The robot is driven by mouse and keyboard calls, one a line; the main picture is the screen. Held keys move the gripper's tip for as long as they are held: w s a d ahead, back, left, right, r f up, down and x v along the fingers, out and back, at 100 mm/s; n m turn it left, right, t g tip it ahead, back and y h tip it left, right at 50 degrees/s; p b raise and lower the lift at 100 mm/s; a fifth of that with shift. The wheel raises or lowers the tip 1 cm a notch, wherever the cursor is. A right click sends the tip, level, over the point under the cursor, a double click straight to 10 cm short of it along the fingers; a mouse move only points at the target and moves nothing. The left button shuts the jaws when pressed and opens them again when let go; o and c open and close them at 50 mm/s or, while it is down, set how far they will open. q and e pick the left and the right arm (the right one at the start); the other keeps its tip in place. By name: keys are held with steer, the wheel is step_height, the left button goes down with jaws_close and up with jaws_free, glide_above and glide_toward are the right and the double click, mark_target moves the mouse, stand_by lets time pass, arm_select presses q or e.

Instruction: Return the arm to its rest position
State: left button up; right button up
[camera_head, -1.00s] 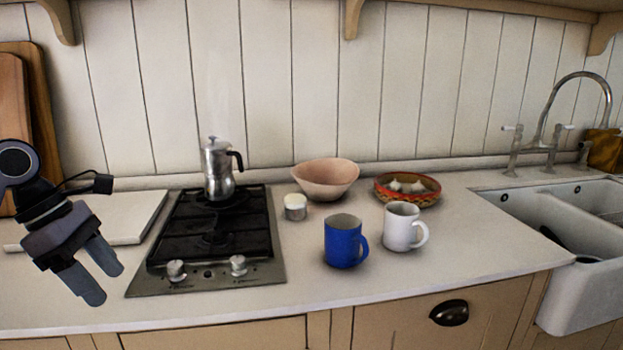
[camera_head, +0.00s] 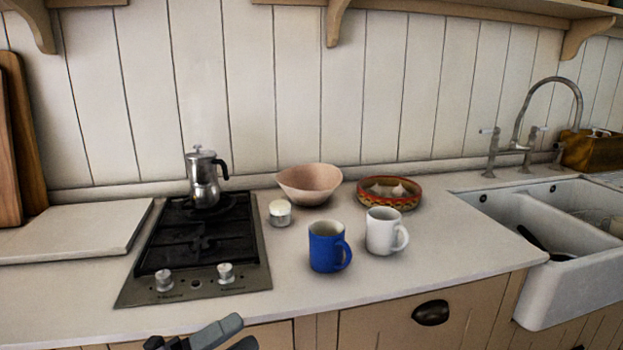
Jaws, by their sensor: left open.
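My left gripper (camera_head: 238,335) shows at the bottom edge of the head view, below the front edge of the counter in the picture. Its two fingers are apart and nothing is between them. Most of the left arm is out of the frame. My right gripper is not in view.
A stove (camera_head: 197,246) with a moka pot (camera_head: 203,178) stands on the counter (camera_head: 420,255). A blue mug (camera_head: 325,247), white mug (camera_head: 381,231), pink bowl (camera_head: 309,184), small jar (camera_head: 279,213) and garlic dish (camera_head: 390,193) stand to its right. A sink (camera_head: 565,285) is at far right.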

arm_select(q)
steer(key=s+a+f+n+t+y+p, duration=0.1)
steer(key=s+a+f+n+t+y, duration=0.15)
steer(key=f+n+y, duration=0.55)
steer(key=s+a+f+n+t+y, duration=0.1)
steer(key=a+f+n+t+y, duration=0.25)
steer(key=n, duration=0.75)
steer(key=s+a+f+n+g+y, duration=0.2)
steer(key=s+f+n+g+y, duration=0.3)
steer(key=s+f+n, duration=0.4)
steer(key=s+f+g, duration=0.1)
steer(key=s+f, duration=0.3)
steer(key=f, duration=0.1)
steer(key=shift+a+n+g+p, duration=0.35)
steer(key=shift+a+n+g, duration=0.05)
